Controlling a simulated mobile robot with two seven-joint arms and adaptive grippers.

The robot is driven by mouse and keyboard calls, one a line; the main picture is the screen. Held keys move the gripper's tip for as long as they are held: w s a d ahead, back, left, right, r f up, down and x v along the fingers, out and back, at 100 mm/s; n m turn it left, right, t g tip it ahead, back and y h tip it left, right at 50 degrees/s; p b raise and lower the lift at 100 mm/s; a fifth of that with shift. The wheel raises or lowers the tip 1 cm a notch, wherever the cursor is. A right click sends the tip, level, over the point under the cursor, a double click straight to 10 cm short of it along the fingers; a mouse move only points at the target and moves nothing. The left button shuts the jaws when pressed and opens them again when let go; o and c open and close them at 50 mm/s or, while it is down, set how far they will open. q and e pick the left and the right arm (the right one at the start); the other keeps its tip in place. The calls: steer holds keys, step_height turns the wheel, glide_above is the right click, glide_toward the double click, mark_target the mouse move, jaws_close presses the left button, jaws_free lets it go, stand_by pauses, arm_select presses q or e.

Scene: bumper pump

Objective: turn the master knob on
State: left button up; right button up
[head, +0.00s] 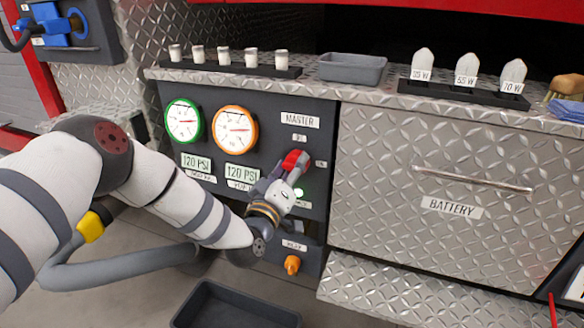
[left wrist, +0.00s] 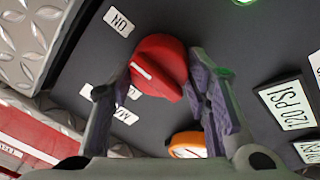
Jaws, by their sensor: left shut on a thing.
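The red master knob (head: 293,160) is on the dark panel, below the MASTER label (head: 300,119). It also shows in the left wrist view (left wrist: 160,62), with a white pointer line on its left part. The ON label (left wrist: 118,21) lies to the upper left of the knob there, right of the knob in the head view (head: 320,163). Another label above the knob is partly hidden by a finger. My right gripper is out of view.
A green light (head: 299,191) glows just below the knob. A green-rimmed gauge (head: 183,120) and an orange-rimmed gauge (head: 234,129) sit to the left, above 120 PSI displays. An orange knob (head: 292,264) is lower down. The BATTERY drawer (head: 435,170) is at right; a dark bin (head: 235,306) stands below.

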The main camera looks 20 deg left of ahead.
arm_select(q)
steer(key=o, duration=1.2)
steer(key=shift+c, duration=0.2)
steer(key=shift+s, duration=0.1)
steer(key=s+f, duration=0.1)
steer(key=s, duration=1)
steer(key=shift+s+a, duration=0.25)
steer(key=shift+s, duration=0.15)
steer(key=shift+f, duration=0.15)
